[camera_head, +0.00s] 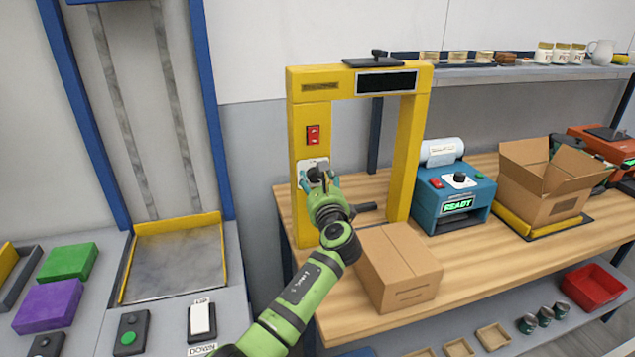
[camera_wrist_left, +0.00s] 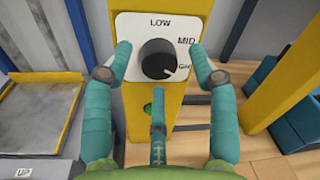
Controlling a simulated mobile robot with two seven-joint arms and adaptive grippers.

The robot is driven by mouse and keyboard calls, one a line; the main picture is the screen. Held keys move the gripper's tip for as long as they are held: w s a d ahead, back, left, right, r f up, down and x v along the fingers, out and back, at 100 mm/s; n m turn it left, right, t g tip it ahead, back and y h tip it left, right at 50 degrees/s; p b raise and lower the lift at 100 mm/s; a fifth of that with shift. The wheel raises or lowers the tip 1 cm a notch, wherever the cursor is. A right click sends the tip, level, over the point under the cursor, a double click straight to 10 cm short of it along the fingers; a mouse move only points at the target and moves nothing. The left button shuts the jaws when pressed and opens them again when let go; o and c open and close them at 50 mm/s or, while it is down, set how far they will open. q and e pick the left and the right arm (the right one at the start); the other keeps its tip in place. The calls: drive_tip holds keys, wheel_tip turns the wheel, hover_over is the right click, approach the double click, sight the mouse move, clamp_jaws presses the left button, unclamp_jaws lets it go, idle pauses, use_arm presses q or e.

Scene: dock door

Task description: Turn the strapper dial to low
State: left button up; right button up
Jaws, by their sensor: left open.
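The strapper is a yellow arch (camera_head: 417,150) standing on the wooden bench. Its dial is a round black knob (camera_wrist_left: 156,60) on a white plate marked LOW at the top, MID at upper right and a partly hidden label ending in GH at right. The knob's white mark points to the lower right, toward that GH label. In the head view the dial plate (camera_head: 309,165) is partly covered by my gripper. My left gripper (camera_head: 319,180) is open in front of the dial, with teal fingers either side of the knob, apparently apart from it. My right gripper is out of view.
A closed cardboard box (camera_head: 400,265) sits on the bench close to my left arm. A blue machine reading READY (camera_head: 455,195) and an open carton (camera_head: 550,185) stand farther right. A red rocker switch (camera_head: 313,135) is above the dial. A green button (camera_wrist_left: 148,108) is below it.

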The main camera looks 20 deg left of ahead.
use_arm(q)
drive_tip(key=c, duration=1.1)
drive_tip(key=shift+c, duration=0.2)
drive_tip(key=shift+f, duration=0.1)
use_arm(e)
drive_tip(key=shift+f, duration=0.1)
